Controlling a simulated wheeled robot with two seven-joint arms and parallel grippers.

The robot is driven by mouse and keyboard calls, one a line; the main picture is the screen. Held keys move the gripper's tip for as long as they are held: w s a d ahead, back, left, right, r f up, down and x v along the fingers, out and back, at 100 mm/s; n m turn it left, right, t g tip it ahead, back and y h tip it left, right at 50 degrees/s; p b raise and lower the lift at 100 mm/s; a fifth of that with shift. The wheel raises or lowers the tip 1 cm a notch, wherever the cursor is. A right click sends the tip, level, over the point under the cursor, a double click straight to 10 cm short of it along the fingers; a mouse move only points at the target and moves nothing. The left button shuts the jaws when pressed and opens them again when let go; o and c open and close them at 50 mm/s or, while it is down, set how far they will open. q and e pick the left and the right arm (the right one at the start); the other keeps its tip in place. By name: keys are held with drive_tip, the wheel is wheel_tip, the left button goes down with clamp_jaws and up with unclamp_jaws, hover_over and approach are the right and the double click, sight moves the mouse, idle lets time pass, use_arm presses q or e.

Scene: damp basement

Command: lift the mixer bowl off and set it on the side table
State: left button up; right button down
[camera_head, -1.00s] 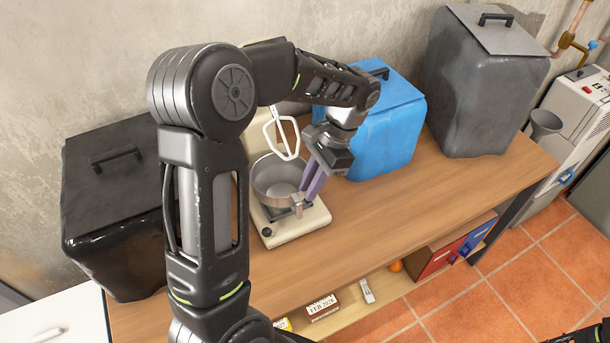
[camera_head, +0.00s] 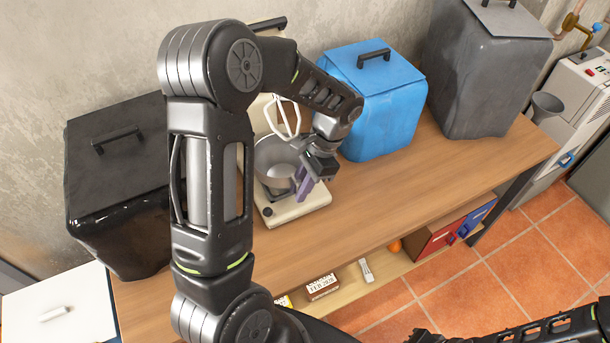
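The grey metal mixer bowl (camera_head: 270,155) is at the cream stand mixer (camera_head: 285,209) on the wooden bench, below the raised head's white beater (camera_head: 284,122). My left arm hides part of the mixer. My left gripper (camera_head: 302,183), with purple fingers, points down at the bowl's right front side. The fingers overlap the bowl's edge, and I cannot tell whether they are closed on it. A white table top (camera_head: 85,312), likely the side table, is at the lower left. My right arm enters at the lower right; its gripper end (camera_head: 424,336) is cut off by the bottom edge.
A black lidded bin (camera_head: 120,190) stands left of the mixer, a blue one (camera_head: 375,105) and a grey one (camera_head: 485,75) to the right. A small white object (camera_head: 54,315) lies on the white table. The bench's right front is clear. A lower shelf (camera_head: 390,266) holds small items.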

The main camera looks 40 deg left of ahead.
sight(298, 183)
use_arm(q)
drive_tip(key=shift+s+f, duration=0.1)
drive_tip(key=shift+f, duration=0.15)
clamp_jaws()
drive_tip(key=shift+r, duration=0.2)
idle(1.2)
wheel_tip(298, 183, up, 3)
drive_tip(key=p, duration=0.2)
drive_tip(key=shift+r+p, duration=0.1)
drive_tip(key=shift+p, duration=0.3)
drive_tip(key=shift+w+a+r, duration=0.1)
drive_tip(key=shift+w, duration=0.1)
